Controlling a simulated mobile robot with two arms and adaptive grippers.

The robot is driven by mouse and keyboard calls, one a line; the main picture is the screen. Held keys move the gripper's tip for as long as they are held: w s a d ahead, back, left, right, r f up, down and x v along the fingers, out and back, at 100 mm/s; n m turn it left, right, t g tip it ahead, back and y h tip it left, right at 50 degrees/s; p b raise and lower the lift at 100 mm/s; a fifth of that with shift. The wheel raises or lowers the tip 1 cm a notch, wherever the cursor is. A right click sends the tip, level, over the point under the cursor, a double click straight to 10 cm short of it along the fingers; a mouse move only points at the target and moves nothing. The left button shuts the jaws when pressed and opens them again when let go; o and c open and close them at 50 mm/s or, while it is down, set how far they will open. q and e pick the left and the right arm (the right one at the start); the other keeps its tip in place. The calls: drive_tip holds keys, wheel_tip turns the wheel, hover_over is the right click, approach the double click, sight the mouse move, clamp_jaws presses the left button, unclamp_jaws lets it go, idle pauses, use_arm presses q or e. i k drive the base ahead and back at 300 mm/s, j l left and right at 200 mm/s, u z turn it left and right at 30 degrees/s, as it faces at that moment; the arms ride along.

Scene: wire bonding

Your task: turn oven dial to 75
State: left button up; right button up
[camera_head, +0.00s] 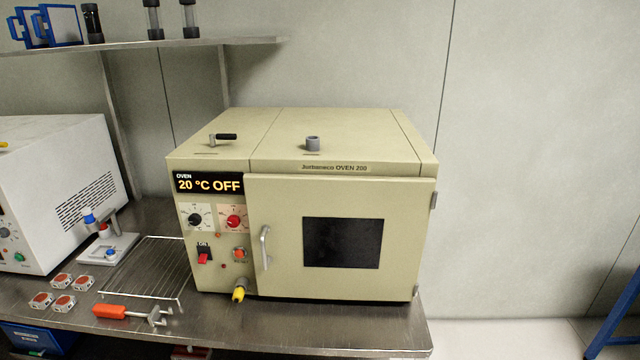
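The beige oven (345,190) stands on the metal bench, its door shut with a dark window. Its display (209,184) reads "20 °C OFF". Below the display are a black dial (195,219) on a pale scale at left and a red dial (233,221) on a pinkish scale at right. The dial scale numbers are too small to read. Under them are a red switch (204,257) by an ON label and an orange-red button (240,254). Neither of my grippers shows in this view.
A wire rack (150,268), an orange-handled tool (125,313) and several small red-topped pieces (62,281) lie left of the oven. A white machine (60,190) stands at far left. A yellow-tipped fitting (239,293) juts from the oven's lower front. A shelf (150,45) hangs above.

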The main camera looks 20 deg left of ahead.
sight(195, 219)
drive_tip(key=u, duration=1.25)
